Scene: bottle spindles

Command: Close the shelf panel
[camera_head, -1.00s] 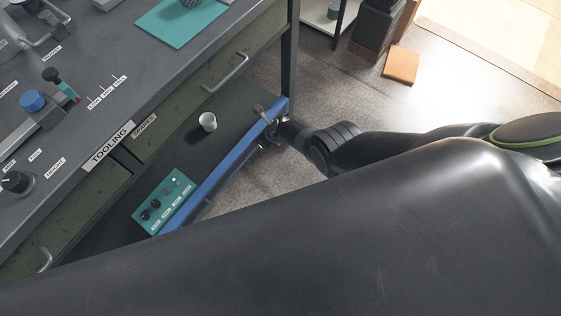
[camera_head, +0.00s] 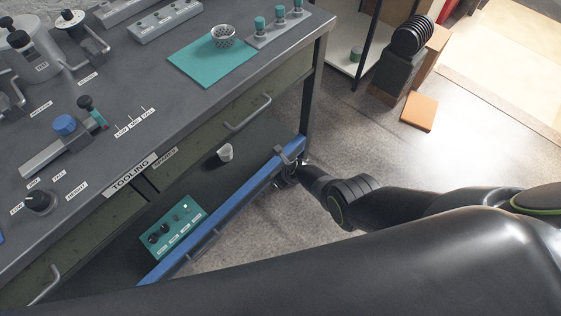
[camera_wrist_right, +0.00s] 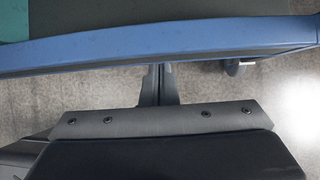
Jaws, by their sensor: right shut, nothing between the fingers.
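The blue shelf panel (camera_head: 222,211) runs along the outer front of the low dark shelf under the workbench, slanting from lower left to upper right. It also crosses the right wrist view as a blue bar (camera_wrist_right: 150,42). My right gripper (camera_head: 288,168) is at the panel's far end, near the bench leg. In the right wrist view its fingers (camera_wrist_right: 158,76) are together and empty, with tips right at the panel's lower edge; I cannot tell whether they touch it. A grey metal piece (camera_head: 290,154) sits at the panel there. My left gripper is not in view.
A drawer handle (camera_head: 248,113) sticks out above. The bench leg (camera_head: 311,95) stands at the panel's far end.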

